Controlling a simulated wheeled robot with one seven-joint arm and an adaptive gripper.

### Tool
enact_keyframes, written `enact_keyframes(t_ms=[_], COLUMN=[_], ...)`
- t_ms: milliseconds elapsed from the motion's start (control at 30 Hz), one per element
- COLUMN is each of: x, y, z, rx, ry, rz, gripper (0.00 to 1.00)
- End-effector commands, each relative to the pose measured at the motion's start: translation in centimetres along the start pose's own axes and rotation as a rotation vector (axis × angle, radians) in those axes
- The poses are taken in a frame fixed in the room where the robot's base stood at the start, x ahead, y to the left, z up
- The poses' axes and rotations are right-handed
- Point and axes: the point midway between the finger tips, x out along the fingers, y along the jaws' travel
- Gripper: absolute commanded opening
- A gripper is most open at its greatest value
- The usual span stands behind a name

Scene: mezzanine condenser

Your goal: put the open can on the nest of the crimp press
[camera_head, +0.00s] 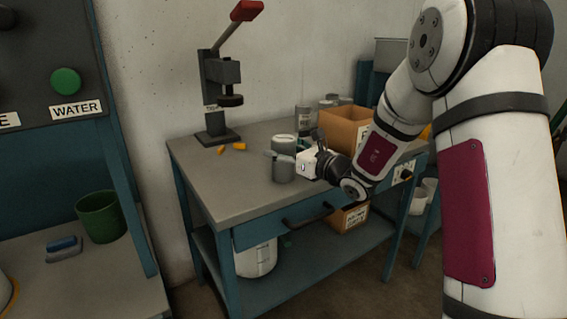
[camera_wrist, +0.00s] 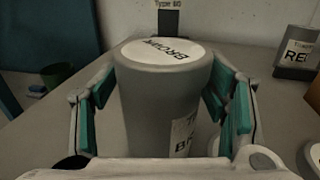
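In the wrist view my gripper (camera_wrist: 165,95) is spread wide, with narrow gaps beside the can; contact at the fingertips is unclear. The crimp press (camera_head: 222,95), with a raised red handle, stands at the table's back left. Its nest seems empty. Whether the can is open is unclear.
The grey tabletop (camera_head: 215,180) is clear between can and press, except small orange pieces (camera_head: 239,147) near the press base. A cardboard box (camera_head: 345,128) and several cans (camera_head: 303,118) stand behind and right of my gripper. A dark panel (camera_head: 50,100) stands left.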

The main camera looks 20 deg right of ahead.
Motion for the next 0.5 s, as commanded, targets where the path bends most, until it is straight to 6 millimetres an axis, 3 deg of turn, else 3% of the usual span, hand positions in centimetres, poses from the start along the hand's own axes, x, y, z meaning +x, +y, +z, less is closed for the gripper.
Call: enact_keyframes(t_ms=[33,233,500], x=[-0.02,-0.03,-0.02], y=[0.00,-0.01,-0.01], z=[-0.01,-0.02,0.10], rx=[0.000,0.000,-0.001], ry=[0.000,0.000,-0.002], rz=[0.000,0.000,0.000], gripper=[0.48,0.03,0.00])
